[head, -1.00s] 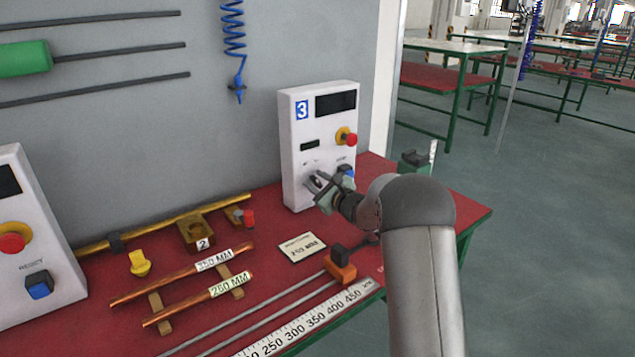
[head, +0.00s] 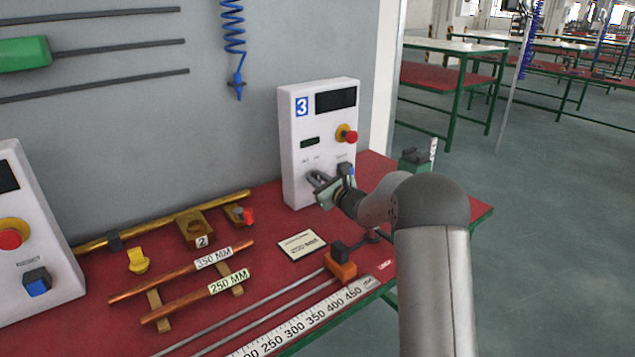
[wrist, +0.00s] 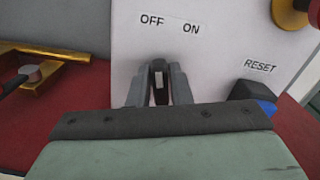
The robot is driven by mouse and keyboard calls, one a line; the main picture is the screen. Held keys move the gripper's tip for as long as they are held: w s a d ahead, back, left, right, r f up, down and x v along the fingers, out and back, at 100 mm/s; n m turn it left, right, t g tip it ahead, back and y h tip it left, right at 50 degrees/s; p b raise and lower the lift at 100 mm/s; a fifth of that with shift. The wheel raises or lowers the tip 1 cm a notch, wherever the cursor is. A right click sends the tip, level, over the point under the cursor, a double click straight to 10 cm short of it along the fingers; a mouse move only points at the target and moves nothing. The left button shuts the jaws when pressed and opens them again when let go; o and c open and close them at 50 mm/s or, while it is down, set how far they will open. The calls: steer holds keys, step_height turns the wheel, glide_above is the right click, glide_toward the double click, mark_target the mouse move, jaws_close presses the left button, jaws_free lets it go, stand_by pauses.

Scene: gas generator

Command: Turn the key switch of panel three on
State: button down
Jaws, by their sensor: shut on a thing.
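Panel three (head: 301,147) is a white box with a blue "3" label, standing at the back right of the red table. Its key switch (wrist: 158,72) is a small dark knob with a pale mark, below the OFF and ON labels (wrist: 171,23) in the wrist view. My gripper (wrist: 157,78) is shut on the key switch, with one grey finger on each side. The knob points roughly up in the wrist view; its exact position is partly hidden by the fingers. In the head view my gripper (head: 316,183) is against the panel's lower front and hides the switch.
The panel's blue reset button (wrist: 262,103) is close to the right of my gripper. A red emergency button (head: 350,137) sits above. Copper rods (head: 185,272), a card (head: 302,245) and a ruler (head: 300,325) lie in front on the table (head: 120,325).

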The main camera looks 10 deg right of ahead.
steer(key=m, duration=0.5)
steer(key=shift+d+r+m+p, duration=0.1)
steer(key=shift+d+m+p, duration=0.05)
steer(key=shift+m+p, duration=0.2)
steer(key=shift+w+m+p, duration=0.1)
steer(key=shift+m+p, duration=0.55)
steer(key=shift+m, duration=1)
steer(key=c, duration=1.4)
jaws_free()
